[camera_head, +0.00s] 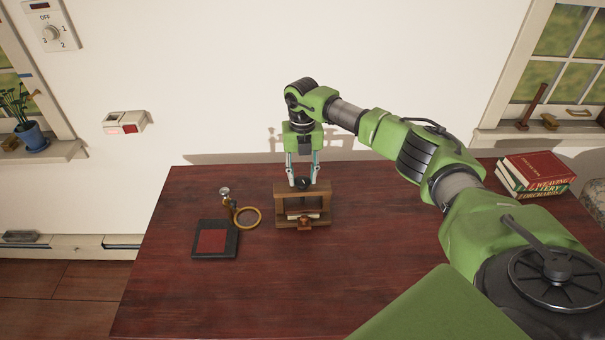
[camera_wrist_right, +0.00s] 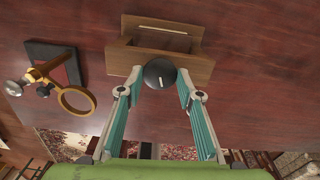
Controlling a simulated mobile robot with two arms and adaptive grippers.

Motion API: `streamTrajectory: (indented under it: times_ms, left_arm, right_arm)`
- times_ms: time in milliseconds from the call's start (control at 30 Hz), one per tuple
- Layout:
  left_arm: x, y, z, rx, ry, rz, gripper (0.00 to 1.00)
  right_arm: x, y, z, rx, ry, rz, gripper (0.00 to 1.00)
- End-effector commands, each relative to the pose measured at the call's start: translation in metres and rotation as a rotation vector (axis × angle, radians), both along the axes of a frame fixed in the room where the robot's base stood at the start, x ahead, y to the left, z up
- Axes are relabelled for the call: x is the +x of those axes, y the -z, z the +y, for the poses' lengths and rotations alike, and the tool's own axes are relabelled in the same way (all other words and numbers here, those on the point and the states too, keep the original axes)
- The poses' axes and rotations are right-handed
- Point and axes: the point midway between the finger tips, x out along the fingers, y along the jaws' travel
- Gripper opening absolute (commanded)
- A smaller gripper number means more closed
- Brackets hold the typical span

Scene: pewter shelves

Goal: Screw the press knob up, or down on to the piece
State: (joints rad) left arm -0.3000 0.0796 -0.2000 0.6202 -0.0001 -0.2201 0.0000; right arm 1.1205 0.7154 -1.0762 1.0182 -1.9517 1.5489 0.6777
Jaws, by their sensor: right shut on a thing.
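The wooden press (camera_head: 288,200) stands on the table, an upright frame with a crossbar on top and an open middle. Its dark round knob (camera_head: 303,184) sits on top of the crossbar; it also shows in the right wrist view (camera_wrist_right: 160,73). A pale flat piece (camera_head: 303,216) lies in the lower part of the press, partly hidden. My right gripper (camera_head: 303,182) points straight down over the press and is shut on the knob, with a fingertip on either side. My left gripper is in neither view.
A black pad with a red centre (camera_head: 212,240) lies left of the press, with a brass ring magnifier (camera_head: 247,217) between them. Books (camera_head: 535,173) are stacked at the right. The table's front middle is clear. The wall stands close behind.

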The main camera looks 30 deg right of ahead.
Motion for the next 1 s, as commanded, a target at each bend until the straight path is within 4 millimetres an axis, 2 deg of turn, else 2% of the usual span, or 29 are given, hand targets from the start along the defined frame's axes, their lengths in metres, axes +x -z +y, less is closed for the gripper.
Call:
streamTrajectory:
  times_ms: [400,933,967,1000]
  left_arm:
    - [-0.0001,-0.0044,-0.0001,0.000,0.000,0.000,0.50]
    - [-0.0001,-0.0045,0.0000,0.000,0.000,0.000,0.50]
    - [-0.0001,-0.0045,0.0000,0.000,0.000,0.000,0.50]
    - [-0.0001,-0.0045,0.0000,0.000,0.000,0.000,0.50]
  right_arm:
    - [0.0010,-0.0012,-0.0006,-0.001,0.172,-0.003,0.12]
    - [0.0013,-0.0012,-0.0007,-0.001,0.192,-0.004,0.12]
    - [0.0013,-0.0012,-0.0007,-0.001,0.192,-0.004,0.41]
    - [0.0013,-0.0012,-0.0006,0.000,0.192,-0.004,0.50]
